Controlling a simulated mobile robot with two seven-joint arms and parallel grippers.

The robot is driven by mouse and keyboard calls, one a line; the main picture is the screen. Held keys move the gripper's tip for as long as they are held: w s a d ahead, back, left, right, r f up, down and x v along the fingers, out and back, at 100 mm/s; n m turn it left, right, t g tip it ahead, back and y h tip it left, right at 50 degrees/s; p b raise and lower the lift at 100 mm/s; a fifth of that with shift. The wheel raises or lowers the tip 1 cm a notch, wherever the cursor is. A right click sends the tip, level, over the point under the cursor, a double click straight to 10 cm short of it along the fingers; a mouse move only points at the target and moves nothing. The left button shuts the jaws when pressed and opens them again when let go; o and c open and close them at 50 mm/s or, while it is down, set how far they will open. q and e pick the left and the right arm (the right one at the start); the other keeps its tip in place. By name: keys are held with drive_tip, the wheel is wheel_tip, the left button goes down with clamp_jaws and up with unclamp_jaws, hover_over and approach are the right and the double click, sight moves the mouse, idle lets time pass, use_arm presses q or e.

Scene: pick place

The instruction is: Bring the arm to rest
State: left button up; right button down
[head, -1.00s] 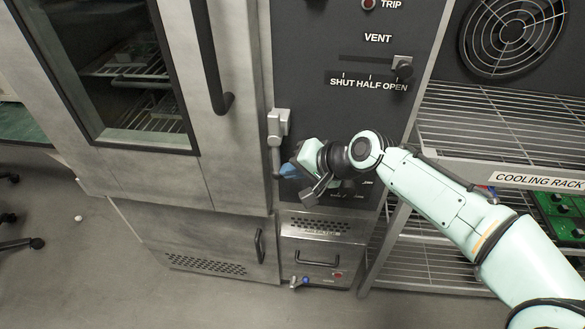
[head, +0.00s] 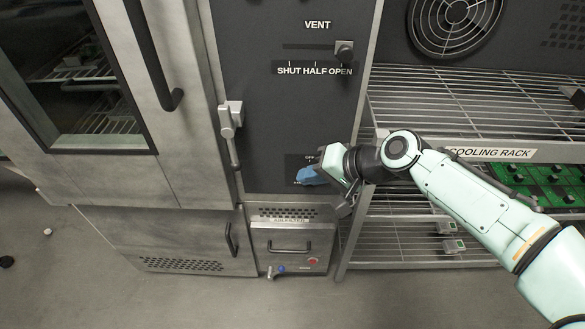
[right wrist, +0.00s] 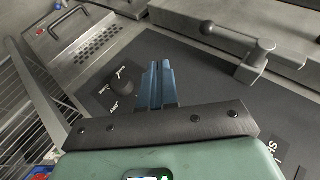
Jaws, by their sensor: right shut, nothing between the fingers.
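My right gripper (head: 306,177) is in front of the lower part of the dark control panel (head: 268,110), beside the cooling rack. Its blue fingers show together and empty in the right wrist view (right wrist: 157,85). My right arm reaches in from the lower right. My left gripper is not in view.
A door latch (head: 230,125) stands left of the gripper and also shows in the right wrist view (right wrist: 238,42). The vent slider (head: 343,50) is above, at OPEN. The cooling rack (head: 460,110) with green boards (head: 545,185) is at right.

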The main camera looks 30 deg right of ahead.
drive_tip(key=shift+s+d, duration=0.1)
drive_tip(key=shift+s, duration=0.05)
idle(0.4)
